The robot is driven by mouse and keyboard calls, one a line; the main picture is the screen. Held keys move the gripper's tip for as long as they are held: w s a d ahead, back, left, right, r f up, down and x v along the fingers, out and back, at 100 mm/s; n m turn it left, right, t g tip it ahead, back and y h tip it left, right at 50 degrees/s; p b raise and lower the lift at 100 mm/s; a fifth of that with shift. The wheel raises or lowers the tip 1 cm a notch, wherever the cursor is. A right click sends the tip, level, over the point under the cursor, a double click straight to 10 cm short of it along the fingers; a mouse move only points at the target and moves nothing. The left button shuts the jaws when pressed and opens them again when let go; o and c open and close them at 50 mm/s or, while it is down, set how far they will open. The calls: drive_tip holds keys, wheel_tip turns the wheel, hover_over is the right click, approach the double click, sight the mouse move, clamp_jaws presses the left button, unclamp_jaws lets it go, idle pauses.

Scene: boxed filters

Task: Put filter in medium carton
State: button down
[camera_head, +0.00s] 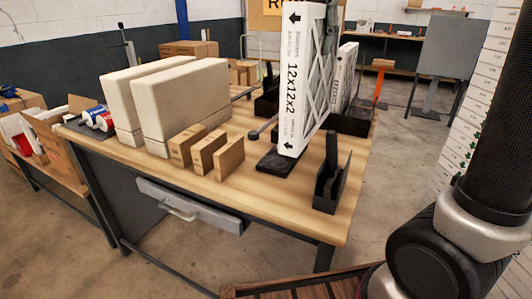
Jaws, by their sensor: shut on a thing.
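A white-framed filter (291,85) marked 12x12x2 stands upright, edge toward me, over a black base (280,163) on the wooden worktable (240,205). Another white filter (343,75) stands behind it. An open brown carton (62,140) is at the left, beside the table; I cannot tell whether it is the medium one. Another brown box (190,48) stands at the back left. My dark arm rises at the right edge and leaves the picture at the top. My gripper and anything it holds are out of view.
Two large cream blocks (185,105) and three small brown boxes (207,152) stand on the table. A black holder (331,178) is near the right front corner. A tall stack of white boxed items (475,100) stands behind my arm. The front table strip is clear.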

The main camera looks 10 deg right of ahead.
wheel_tip(320, 180, down, 15)
drive_tip(key=shift+r, duration=0.15)
idle(0.4)
drive_tip(key=c, duration=0.9)
unclamp_jaws()
